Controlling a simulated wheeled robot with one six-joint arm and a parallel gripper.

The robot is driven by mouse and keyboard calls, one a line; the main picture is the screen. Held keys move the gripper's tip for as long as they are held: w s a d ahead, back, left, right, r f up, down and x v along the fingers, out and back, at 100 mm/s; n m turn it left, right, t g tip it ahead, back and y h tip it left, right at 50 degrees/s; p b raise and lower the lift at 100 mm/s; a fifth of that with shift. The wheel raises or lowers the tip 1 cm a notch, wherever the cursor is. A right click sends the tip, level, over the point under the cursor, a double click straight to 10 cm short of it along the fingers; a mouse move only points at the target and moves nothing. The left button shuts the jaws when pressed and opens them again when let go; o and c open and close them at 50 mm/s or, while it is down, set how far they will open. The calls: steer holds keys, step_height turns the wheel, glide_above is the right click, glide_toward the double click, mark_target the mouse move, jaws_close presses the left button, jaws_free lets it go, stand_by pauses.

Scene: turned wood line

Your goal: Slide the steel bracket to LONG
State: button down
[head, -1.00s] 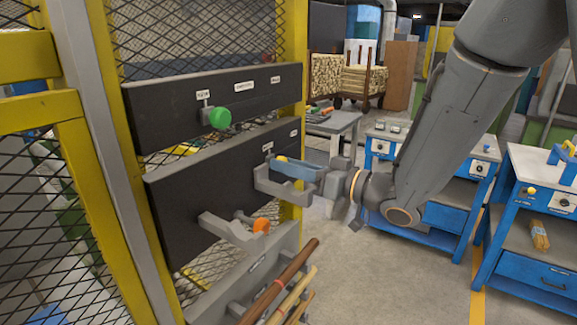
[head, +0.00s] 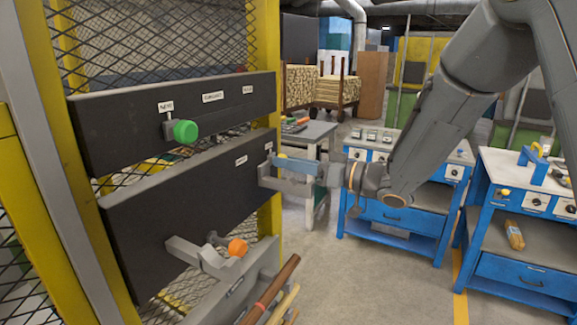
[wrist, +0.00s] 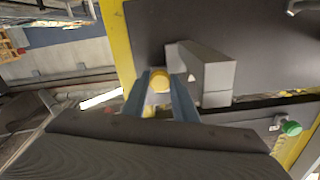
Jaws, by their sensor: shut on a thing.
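The grey steel bracket (head: 290,187) sticks out from the right end of the lower black panel (head: 185,195), by the rightmost of its small labels (head: 268,147), too small to read. A second label (head: 241,160) is left of it. The bracket's yellow knob (wrist: 160,80) sits between the two blue fingers of my gripper (wrist: 160,92) in the wrist view. My gripper (head: 288,163) is shut on this knob. The grey bracket body (wrist: 207,72) is just right of the fingers in the wrist view.
An upper black panel (head: 120,130) carries a green knob (head: 186,131). Wooden rods (head: 272,290) lie below. Blue workbenches (head: 400,220) stand at the right.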

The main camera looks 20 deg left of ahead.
steer(key=shift+w+d+r, duration=0.1)
steer(key=shift+w+r, duration=0.05)
steer(key=shift+w, duration=0.05)
steer(key=c, duration=1.4)
jaws_free()
steer(key=shift+w, duration=0.15)
steer(key=shift+c, duration=0.2)
steer(key=b+v, duration=0.2)
steer(key=v, duration=0.5)
steer(key=shift+s+d, duration=0.2)
steer(key=shift+d, duration=0.15)
